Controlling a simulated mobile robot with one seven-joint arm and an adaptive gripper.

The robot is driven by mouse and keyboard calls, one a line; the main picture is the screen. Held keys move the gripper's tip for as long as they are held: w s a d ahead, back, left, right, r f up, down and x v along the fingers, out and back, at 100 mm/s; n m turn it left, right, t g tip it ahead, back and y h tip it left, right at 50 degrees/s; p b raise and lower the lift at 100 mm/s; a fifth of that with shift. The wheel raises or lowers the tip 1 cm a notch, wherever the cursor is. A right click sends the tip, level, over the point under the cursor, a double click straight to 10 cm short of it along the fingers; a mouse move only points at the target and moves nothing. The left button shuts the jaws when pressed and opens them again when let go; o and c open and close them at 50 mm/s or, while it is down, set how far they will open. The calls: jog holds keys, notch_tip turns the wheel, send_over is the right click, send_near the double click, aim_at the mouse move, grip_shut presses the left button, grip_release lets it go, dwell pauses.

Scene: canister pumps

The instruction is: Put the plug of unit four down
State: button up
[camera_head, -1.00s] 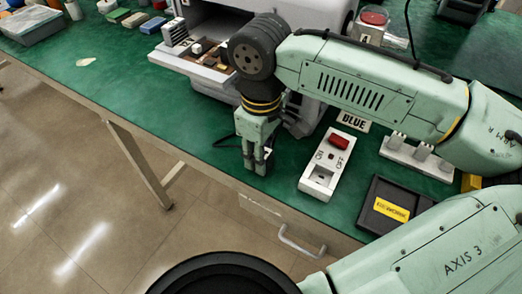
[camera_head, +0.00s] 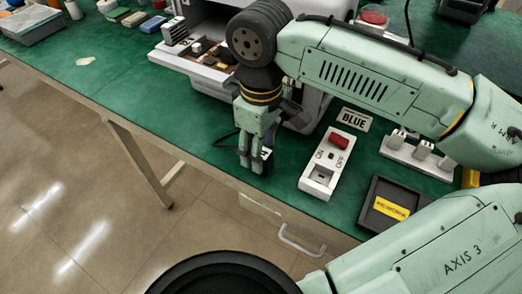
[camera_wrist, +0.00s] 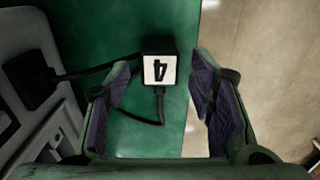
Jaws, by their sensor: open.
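The plug of unit four (camera_wrist: 158,70) is a small black block with a white label reading 4 in the wrist view. It is over the green mat, between my fingers, with visible gaps to both pads. A black cord runs from it. In the head view, part of the plug (camera_head: 266,154) shows beside my fingertips. My gripper (camera_head: 253,166) points down near the mat's front edge; its open fingers also show in the wrist view (camera_wrist: 164,98). Whether the plug rests fully on the mat is hard to tell.
A black tray (camera_head: 376,215) and a white rack (camera_head: 405,157) are farther right. A pale machine (camera_head: 205,72) stands behind.

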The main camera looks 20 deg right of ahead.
notch_tip(320, 180, up, 10)
dwell(0.3)
